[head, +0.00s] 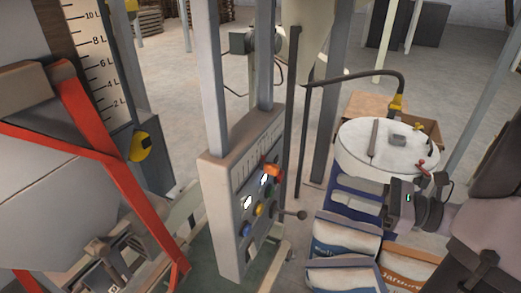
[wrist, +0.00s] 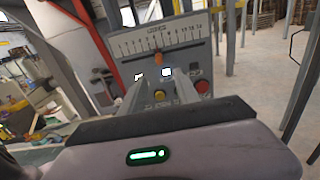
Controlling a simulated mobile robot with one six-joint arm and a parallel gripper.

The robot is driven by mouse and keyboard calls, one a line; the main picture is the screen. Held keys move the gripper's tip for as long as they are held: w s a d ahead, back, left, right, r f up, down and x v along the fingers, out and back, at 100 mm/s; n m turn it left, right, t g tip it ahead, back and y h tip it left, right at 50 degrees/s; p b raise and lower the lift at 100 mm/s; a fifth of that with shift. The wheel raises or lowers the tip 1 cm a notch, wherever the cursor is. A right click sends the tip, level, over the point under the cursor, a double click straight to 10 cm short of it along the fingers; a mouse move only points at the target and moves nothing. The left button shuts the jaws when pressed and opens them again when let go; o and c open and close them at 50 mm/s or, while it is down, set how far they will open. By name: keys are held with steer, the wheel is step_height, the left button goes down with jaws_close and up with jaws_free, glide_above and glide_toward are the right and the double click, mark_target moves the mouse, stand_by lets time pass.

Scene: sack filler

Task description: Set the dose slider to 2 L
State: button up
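The grey control panel (head: 235,190) stands on posts in the middle of the head view. A numbered scale plate (wrist: 160,41) runs across its top in the wrist view; its small label is too blurred to read. An orange slider knob (wrist: 158,59) sits just below the scale, near its middle. The knob also shows in the head view (head: 271,170). My gripper (head: 334,191) is to the right of the panel, pointing at it and apart from it. In the wrist view its two fingers (wrist: 156,86) are spread with nothing between them, below the knob.
A yellow button (wrist: 160,95), a red button (wrist: 202,87) and lit displays sit under the scale. A dark ball-ended lever (head: 292,215) juts from the panel's side. A tall litre gauge (head: 100,65) and red frame (head: 85,115) stand left. Filled sacks (head: 343,240) lie below my gripper.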

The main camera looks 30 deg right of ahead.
mark_target(279, 170)
steer(key=x, duration=1.5)
steer(key=shift+w+a, duration=0.1)
steer(key=shift+a, duration=0.15)
jaws_close()
stand_by(0.4)
